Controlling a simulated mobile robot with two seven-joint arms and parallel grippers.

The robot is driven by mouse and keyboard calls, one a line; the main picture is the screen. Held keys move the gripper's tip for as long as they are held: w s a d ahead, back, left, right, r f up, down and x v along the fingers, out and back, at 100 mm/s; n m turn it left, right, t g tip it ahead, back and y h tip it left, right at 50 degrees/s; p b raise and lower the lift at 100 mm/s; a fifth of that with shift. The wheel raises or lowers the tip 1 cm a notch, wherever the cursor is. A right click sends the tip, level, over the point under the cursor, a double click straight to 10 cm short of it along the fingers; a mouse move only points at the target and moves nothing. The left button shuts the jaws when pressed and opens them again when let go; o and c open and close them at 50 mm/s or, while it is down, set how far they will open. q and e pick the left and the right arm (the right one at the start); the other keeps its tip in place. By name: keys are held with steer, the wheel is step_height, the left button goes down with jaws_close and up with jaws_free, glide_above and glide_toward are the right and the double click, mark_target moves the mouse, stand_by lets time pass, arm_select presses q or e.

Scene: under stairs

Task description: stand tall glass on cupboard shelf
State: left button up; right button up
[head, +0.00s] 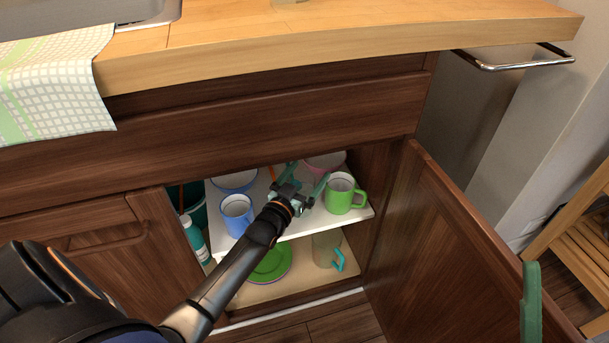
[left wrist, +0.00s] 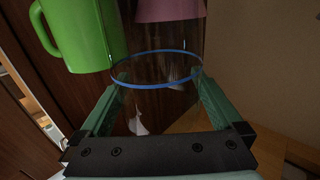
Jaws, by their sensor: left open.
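A clear tall glass with a blue rim line (left wrist: 155,84) shows in the left wrist view between the fingers of my left gripper (left wrist: 157,92). The fingers are open, one on each side of it; I cannot tell if they touch it. In the head view my left gripper (head: 303,188) is inside the cupboard, over the white upper shelf (head: 296,229), between a blue mug and a green mug. The glass is hard to make out there. One green finger of my right gripper (head: 531,305) shows at the lower right; its other finger is out of frame.
On the upper shelf are a blue mug (head: 236,214), a green mug (head: 341,195), a blue-rimmed dish (head: 234,181) and a pink item (head: 325,161). Green plates (head: 270,264) and a clear mug (head: 326,249) are below. The open door (head: 450,250) stands at the right.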

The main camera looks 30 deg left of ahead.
arm_select(q)
steer(key=s+d+p, duration=0.1)
steer(key=s+p, duration=0.3)
steer(key=s, duration=0.8)
steer(key=shift+r, duration=0.15)
steer(key=shift+d, duration=0.1)
